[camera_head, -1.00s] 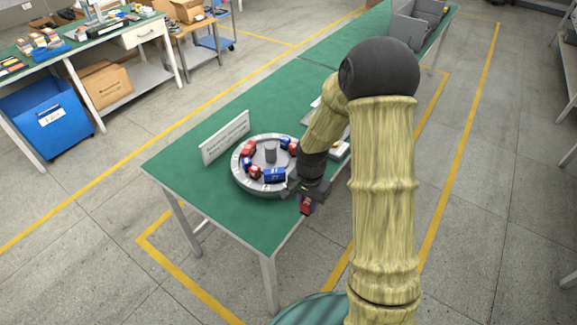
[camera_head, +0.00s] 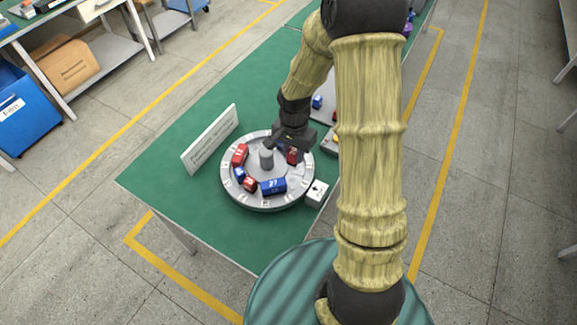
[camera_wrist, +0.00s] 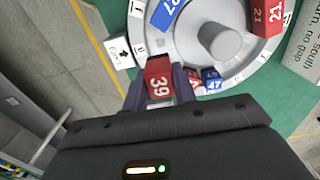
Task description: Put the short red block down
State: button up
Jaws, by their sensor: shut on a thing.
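The short red block marked 39 (camera_wrist: 157,80) is between the fingers of my gripper (camera_wrist: 160,88) in the wrist view. My gripper (camera_head: 290,147) is shut on it, over the right side of the round grey ring fixture (camera_head: 228,188) in the head view. The red block also shows there (camera_head: 292,157), just below the fingers. In the wrist view its far end overlaps the grey ring (camera_wrist: 185,47). I cannot tell whether it touches the ring. My fingers hide its sides.
The ring carries a blue block 27 (camera_head: 273,187), a small red block (camera_head: 249,184), a red block 21 (camera_head: 240,155) and a central post (camera_head: 266,159). A white arrow tile (camera_head: 316,193) stands beside the ring. A white sign (camera_head: 211,138) is at left. The green table (camera_head: 165,165) has free room.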

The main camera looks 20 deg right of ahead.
jog(key=shift+w, duration=0.2)
jog(key=shift+s, duration=0.15)
jog(key=shift+r, duration=0.1)
send_over(293, 180)
jog(key=f, duration=0.6)
jog(key=shift+w+a+p, duration=0.15)
jog(key=shift+w+p, duration=0.05)
jog(key=shift+p, duration=0.2)
jog(key=shift+s, duration=0.15)
jog(key=shift+f, duration=2.05)
